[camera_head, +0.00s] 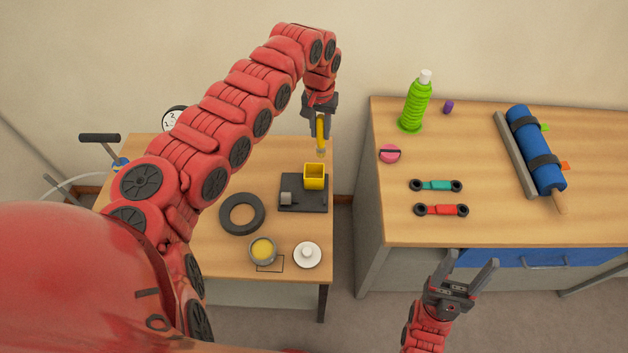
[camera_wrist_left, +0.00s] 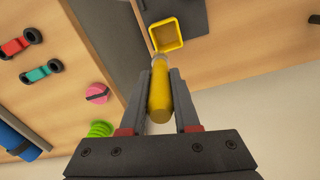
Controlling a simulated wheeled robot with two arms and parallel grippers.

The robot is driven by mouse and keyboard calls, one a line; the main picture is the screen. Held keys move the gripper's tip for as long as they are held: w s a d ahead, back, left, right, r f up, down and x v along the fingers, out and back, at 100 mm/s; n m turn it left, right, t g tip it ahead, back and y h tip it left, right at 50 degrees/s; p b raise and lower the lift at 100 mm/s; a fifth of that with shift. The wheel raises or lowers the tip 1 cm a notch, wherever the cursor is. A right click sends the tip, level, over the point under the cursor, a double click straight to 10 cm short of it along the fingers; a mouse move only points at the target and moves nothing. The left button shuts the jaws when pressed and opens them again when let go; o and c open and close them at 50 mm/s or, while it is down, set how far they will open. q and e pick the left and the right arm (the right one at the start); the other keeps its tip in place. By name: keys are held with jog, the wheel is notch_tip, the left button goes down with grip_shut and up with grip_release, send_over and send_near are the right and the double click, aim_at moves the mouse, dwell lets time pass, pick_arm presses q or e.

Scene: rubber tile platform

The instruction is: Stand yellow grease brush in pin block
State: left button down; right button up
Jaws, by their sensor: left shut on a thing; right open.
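My left gripper (camera_head: 320,118) is shut on the yellow grease brush (camera_head: 320,129), which hangs roughly upright with its bristle end down. In the left wrist view the brush (camera_wrist_left: 159,96) sits between the two fingers, its far end overlapping the near rim of a yellow square cup. The dark pin block (camera_head: 302,200) lies on the left table and carries the open yellow cup (camera_head: 314,176) and a small grey piece (camera_head: 286,198). The brush is above the cup; I cannot tell the exact gap. My right gripper (camera_head: 464,270) is open and empty, in front of the right bench.
A black ring (camera_head: 242,213), a tin with yellow contents (camera_head: 263,250) and a white lid (camera_head: 307,254) lie near the block. The right bench holds a green bottle (camera_head: 414,105), a pink disc (camera_head: 390,154), teal and red links, and a blue roll (camera_head: 535,150). A gap separates the tables.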

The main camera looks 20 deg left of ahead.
pick_arm(q)
jog(key=shift+s+a+f+m, duration=0.15)
jog(key=shift+s+a+m, duration=0.15)
jog(key=shift+s, duration=0.15)
jog(key=shift+s+a+f+m, duration=0.1)
jog(key=shift+s+a+m, duration=0.15)
jog(key=shift+s, duration=0.2)
jog(key=shift+f, duration=0.15)
notch_tip(320, 180, down, 9)
jog(key=p, duration=0.3)
jog(key=shift+f, duration=0.2)
jog(key=shift+f, duration=0.1)
jog(key=c, duration=0.6)
grip_release()
jog(key=shift+c, duration=0.2)
